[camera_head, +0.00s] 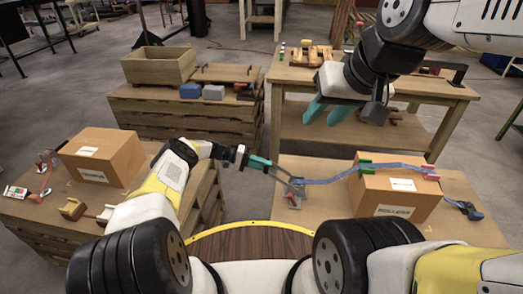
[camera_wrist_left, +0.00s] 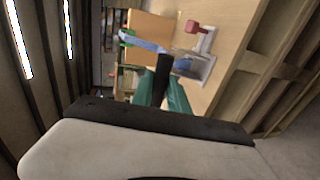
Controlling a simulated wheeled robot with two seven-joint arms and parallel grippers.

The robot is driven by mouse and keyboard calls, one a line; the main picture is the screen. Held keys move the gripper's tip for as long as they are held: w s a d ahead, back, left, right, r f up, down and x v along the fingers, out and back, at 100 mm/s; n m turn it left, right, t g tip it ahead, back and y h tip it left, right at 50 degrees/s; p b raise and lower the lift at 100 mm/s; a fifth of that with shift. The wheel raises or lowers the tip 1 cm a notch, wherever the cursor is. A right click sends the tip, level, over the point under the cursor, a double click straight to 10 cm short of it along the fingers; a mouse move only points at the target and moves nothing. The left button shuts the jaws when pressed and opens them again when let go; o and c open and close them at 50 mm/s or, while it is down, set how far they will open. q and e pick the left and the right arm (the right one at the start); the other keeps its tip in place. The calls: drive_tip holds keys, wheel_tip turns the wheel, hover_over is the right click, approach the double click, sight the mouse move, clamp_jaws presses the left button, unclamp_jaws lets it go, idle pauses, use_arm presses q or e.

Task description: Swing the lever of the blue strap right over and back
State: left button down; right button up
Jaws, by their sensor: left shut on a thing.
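The blue strap (camera_head: 330,180) runs from a metal ratchet (camera_head: 294,195) up over a cardboard box (camera_head: 408,208) on the right-hand table. My left gripper (camera_head: 266,163) is shut on the ratchet's lever, left of the box. The lever's grey arm (camera_head: 284,178) slopes from the fingers down to the ratchet. In the left wrist view, the teal fingers (camera_wrist_left: 162,90) close around the lever's dark grip (camera_wrist_left: 164,66), with the blue strap (camera_wrist_left: 142,42) beyond. My right gripper (camera_head: 328,111) is open and empty, raised beyond the box.
Green corner pieces (camera_head: 365,167) sit under the strap on the box. A red-knobbed fitting (camera_wrist_left: 200,28) stands beside the ratchet. Another box (camera_head: 103,155) is on the left table. A wooden crate (camera_head: 159,65) and a workbench (camera_head: 418,87) stand behind.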

use_arm(q)
drive_tip(key=shift+s+f, duration=0.35)
drive_tip(key=shift+f, duration=0.25)
drive_tip(key=c, duration=1.3)
unclamp_jaws()
drive_tip(key=shift+w+r, duration=0.15)
drive_tip(key=v, duration=0.7)
drive_tip(key=shift+a, duration=0.3)
drive_tip(key=shift+w+r, duration=0.1)
